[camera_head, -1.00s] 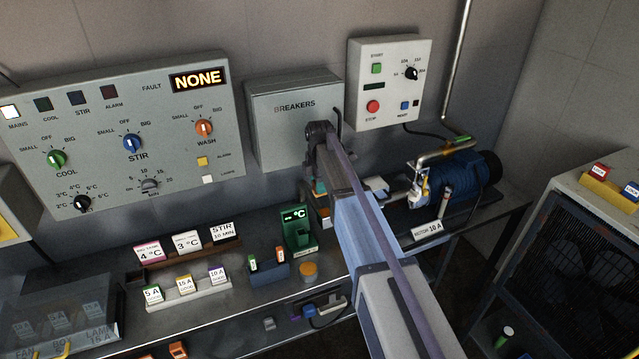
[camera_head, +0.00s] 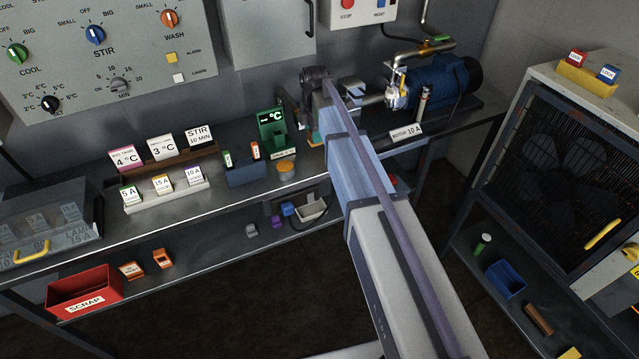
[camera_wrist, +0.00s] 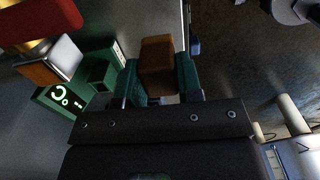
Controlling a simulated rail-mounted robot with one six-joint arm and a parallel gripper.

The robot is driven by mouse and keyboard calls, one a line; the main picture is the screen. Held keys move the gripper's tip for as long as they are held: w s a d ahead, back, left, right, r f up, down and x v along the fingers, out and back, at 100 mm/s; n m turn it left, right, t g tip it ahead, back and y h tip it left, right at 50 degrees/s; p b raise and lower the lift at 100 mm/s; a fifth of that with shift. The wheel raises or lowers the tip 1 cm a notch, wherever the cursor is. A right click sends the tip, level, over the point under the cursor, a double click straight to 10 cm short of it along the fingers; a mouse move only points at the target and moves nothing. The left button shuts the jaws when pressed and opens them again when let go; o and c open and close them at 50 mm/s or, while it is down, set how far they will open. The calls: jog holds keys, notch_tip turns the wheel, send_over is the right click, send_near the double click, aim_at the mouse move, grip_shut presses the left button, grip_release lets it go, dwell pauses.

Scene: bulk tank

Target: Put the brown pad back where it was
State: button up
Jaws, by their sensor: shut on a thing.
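My gripper (camera_wrist: 160,78) has green fingers, shut on an orange-brown block, the brown pad (camera_wrist: 157,55), in the wrist view. The pad sits between the fingers and sticks out past them. In the head view my gripper (camera_head: 316,138) is mostly hidden behind my arm, above the bench between the green °C holder and the blue motor. The green °C holder (camera_head: 272,130) stands on the bench to its left and also shows in the wrist view (camera_wrist: 62,100). Whether the pad touches anything is not clear.
A blue holder (camera_head: 246,173) and a round orange item (camera_head: 286,169) stand close by. The blue motor (camera_head: 440,82) and pipes are at the right. Card racks (camera_head: 165,196) are left. A red scrap bin (camera_head: 84,292) is on the lower shelf. A brown block (camera_head: 538,320) lies at lower right.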

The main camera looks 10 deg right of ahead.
jog(key=f+b, duration=0.4)
jog(key=w+f+b, duration=0.1)
jog(key=f+b, duration=0.1)
jog(key=shift+f+b, duration=0.3)
jog(key=shift+f, duration=0.1)
notch_tip(320, 180, down, 4)
jog(key=b, duration=0.4)
jog(key=shift+r, duration=0.1)
jog(key=shift+r+p, duration=0.3)
jog(key=shift+p, duration=0.05)
jog(key=shift+f, duration=0.25)
jog(key=o, duration=0.8)
jog(key=shift+o, duration=0.2)
jog(key=shift+r, duration=0.1)
notch_tip(320, 180, up, 13)
jog(key=p, duration=1.2)
jog(key=shift+f, duration=0.2)
jog(key=shift+s+f, duration=0.1)
